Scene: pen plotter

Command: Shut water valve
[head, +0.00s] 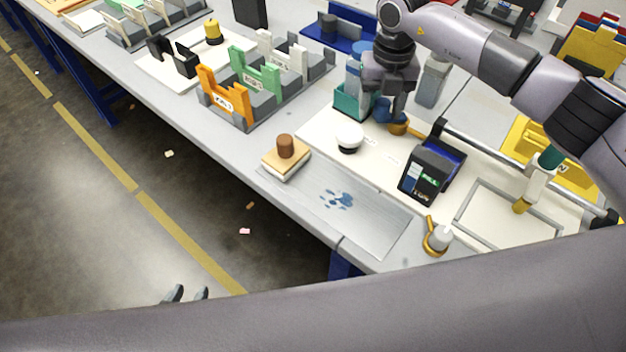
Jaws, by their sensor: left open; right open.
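The water valve appears to be the blue knob (382,114) with a brass body (398,127) on the rear edge of the cream plotter board (318,128). My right gripper (385,104) comes down from above, right at the blue knob. Its fingers are partly hidden against the knob and the dark wrist. I cannot tell whether they touch it, or how the valve handle is turned. My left gripper (187,293) is low at the bottom left, over the floor and away from the table. Its two fingertips stand apart with nothing between them.
A teal holder (350,105) with bottles stands left of the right gripper. A white round knob (349,137) and a dark display box (427,172) are close by. A metal plate (378,228) with blue spots lies in front, beside a sponge block (285,166). A brass fitting (436,240) sits near the front edge.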

